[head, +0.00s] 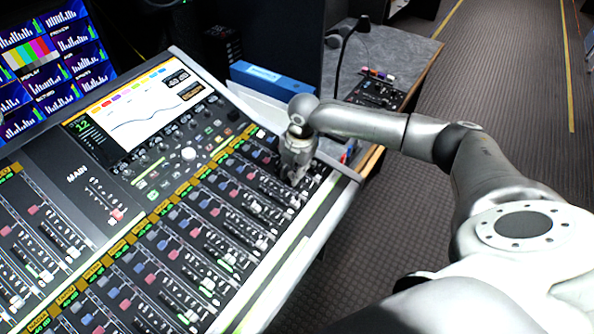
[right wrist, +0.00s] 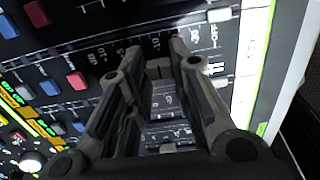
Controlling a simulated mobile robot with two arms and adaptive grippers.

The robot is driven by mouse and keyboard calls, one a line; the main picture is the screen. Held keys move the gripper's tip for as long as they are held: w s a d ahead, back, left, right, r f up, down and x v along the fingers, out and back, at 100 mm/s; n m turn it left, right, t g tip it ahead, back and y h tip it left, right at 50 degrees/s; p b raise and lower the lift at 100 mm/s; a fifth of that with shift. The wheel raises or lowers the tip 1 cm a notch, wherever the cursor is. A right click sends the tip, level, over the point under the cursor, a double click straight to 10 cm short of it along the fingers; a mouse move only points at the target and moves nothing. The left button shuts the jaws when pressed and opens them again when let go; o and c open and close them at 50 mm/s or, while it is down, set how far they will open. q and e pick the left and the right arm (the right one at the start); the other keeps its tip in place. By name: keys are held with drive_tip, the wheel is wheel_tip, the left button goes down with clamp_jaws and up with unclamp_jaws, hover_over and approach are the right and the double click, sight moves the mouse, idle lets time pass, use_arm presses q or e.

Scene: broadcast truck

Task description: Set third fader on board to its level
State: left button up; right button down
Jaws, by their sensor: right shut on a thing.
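The mixing board (head: 318,187) fills the left of the head view, with rows of faders in slots running from upper left to lower right. My right gripper (head: 296,178) is down on the board's far right end, among the faders near its front edge. In the right wrist view my right gripper (right wrist: 162,55) has its two fingers close together over a fader slot, shut on a fader cap. The fingers mostly hide that cap, and I cannot tell its exact level. My left gripper is not in view.
A lit screen (head: 130,110) stands behind the faders, and meter monitors (head: 45,60) are at upper left. A blue binder (head: 271,80) and a grey desk with a small control box (head: 376,92) lie beyond the board. The floor at right is clear.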

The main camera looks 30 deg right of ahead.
sight(299, 183)
drive_tip(key=c, duration=1.3)
unclamp_jaws()
drive_tip(key=shift+s, duration=0.1)
drive_tip(key=shift+r, duration=0.1)
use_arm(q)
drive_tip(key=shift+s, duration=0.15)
use_arm(e)
drive_tip(key=r, duration=0.4)
drive_tip(key=s+r, duration=0.1)
drive_tip(key=r, duration=0.6)
drive_tip(key=shift+s+d+r, duration=0.25)
drive_tip(key=shift+d+r, duration=0.1)
drive_tip(key=shift+f, duration=0.1)
